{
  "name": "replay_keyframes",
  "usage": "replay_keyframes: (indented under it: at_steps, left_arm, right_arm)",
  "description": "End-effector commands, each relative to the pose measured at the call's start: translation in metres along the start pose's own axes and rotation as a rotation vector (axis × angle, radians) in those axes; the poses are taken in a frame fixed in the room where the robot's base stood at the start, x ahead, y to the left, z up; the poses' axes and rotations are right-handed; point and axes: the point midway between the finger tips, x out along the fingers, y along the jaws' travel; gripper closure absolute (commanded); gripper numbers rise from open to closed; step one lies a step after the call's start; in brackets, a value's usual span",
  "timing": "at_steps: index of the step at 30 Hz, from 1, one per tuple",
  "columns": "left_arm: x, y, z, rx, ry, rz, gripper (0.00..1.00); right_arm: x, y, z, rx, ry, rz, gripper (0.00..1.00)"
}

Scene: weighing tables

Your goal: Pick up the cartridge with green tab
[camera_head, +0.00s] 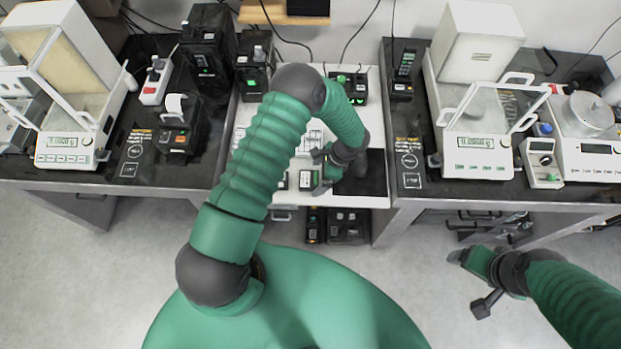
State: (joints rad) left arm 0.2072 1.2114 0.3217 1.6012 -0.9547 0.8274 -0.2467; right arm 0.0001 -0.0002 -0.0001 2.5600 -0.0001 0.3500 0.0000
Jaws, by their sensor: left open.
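My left gripper (318,171) is open over the white middle tabletop. A small dark cartridge with a pale, green-marked face (307,180) stands at its fingertips. I cannot tell whether the fingers touch it. At the back of the same table are dark units with green spots (357,90). Which piece carries the green tab is too small to tell. My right gripper (468,283) hangs over the floor at the lower right, its fingers apart and empty.
Balances stand on the left (66,141) and right (477,142) dark tables. A black printer (178,138) is on the left table. A white keypad device (541,160) sits at the right table's front. Dark items (346,222) lie on a shelf below the middle table.

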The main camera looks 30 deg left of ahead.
Motion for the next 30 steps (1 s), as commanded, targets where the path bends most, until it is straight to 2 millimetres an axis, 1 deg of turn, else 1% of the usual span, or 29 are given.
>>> replay_keyframes:
  at_steps: [1,3,9,24,25,26,30]
  left_arm:
    - [0.0063,0.0006,0.0003,0.0,0.0,0.002,0.06]
    - [0.0115,-0.0001,-0.0002,0.0,0.001,-0.001,0.06]
    - [0.0126,-0.0004,-0.0003,-0.001,0.002,-0.002,0.06]
    - [0.0122,-0.0004,-0.0003,0.0,0.001,-0.002,0.72]
    - [0.0121,-0.0005,-0.0002,-0.001,0.001,-0.002,0.74]
    - [0.0121,-0.0004,-0.0002,-0.001,0.001,-0.002,0.8]
    - [0.012,-0.0004,-0.0001,-0.001,0.001,-0.002,0.81]
  right_arm:
    - [-0.0018,0.0,-0.0004,0.0,0.0,0.0,0.2]
    - [-0.002,0.0,-0.0004,0.0,0.0,0.0,0.2]
    - [-0.0013,-0.0001,-0.0003,0.0,0.0,0.0,0.2]
    - [-0.0013,0.0,-0.0003,0.0,0.0,0.0,0.2]
    - [-0.0014,0.0,-0.0003,0.0,0.0,0.0,0.2]
    - [-0.0014,0.0,-0.0003,0.0,0.0,0.0,0.2]
    - [-0.0014,-0.0001,-0.0003,0.0,0.0,0.0,0.2]
